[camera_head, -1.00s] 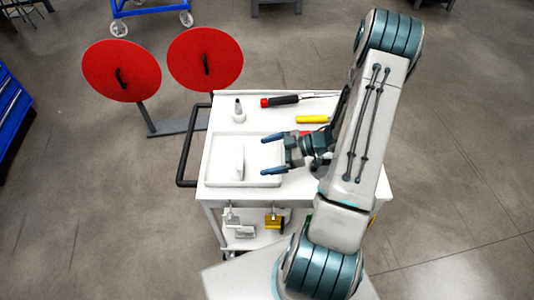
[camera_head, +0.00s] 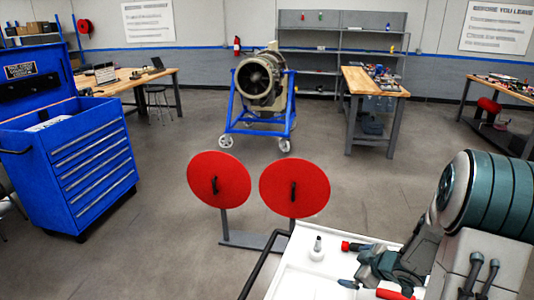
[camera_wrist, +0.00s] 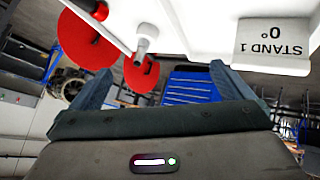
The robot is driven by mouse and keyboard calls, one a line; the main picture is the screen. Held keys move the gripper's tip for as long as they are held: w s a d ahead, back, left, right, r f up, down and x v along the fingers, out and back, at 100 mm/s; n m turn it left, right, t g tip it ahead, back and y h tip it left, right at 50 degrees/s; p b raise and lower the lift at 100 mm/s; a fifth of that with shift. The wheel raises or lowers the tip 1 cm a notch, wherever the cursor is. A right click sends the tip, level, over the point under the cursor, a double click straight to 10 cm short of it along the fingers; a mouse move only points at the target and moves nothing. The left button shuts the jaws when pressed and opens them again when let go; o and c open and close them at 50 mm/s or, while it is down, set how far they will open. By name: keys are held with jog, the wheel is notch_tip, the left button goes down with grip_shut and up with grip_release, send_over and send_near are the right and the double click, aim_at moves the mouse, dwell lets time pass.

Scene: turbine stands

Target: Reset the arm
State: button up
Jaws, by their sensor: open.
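My gripper (camera_wrist: 160,68) is open and empty in the wrist view, its two blue-grey fingers spread apart. In the head view my arm fills the lower right, with the gripper low over the white cart top (camera_head: 300,262). One blue fingertip shows there; the rest is partly hidden or cut off by the bottom edge.
On the cart stand a small white nozzle piece (camera_head: 317,250) and a red-ended tool (camera_head: 350,247). Two red discs (camera_head: 219,180) stand behind the cart. A blue tool cabinet (camera_head: 90,165) is left, a turbine on a blue stand (camera_head: 262,85) farther back. Open floor lies between.

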jog(key=s+d+r+m+h, duration=0.1)
jog(key=s+r+m+h, duration=0.2)
jog(key=r, duration=0.4)
jog(key=s+r+m+h, duration=0.2)
jog(key=r+m+h, duration=0.15)
jog(key=r, duration=0.25)
jog(key=s+a+r+m+g+y, duration=0.1)
jog(key=s+a+r+m+g, duration=0.1)
jog(key=s+a, duration=0.4)
jog(key=s+a+r+m+g+y+b, duration=0.1)
jog(key=s+a, duration=0.4)
jog(key=s, duration=0.7)
jog(key=shift+a+r+m+g, duration=0.35)
jog(key=shift+r+m+g, duration=0.15)
jog(key=shift+m+g, duration=0.15)
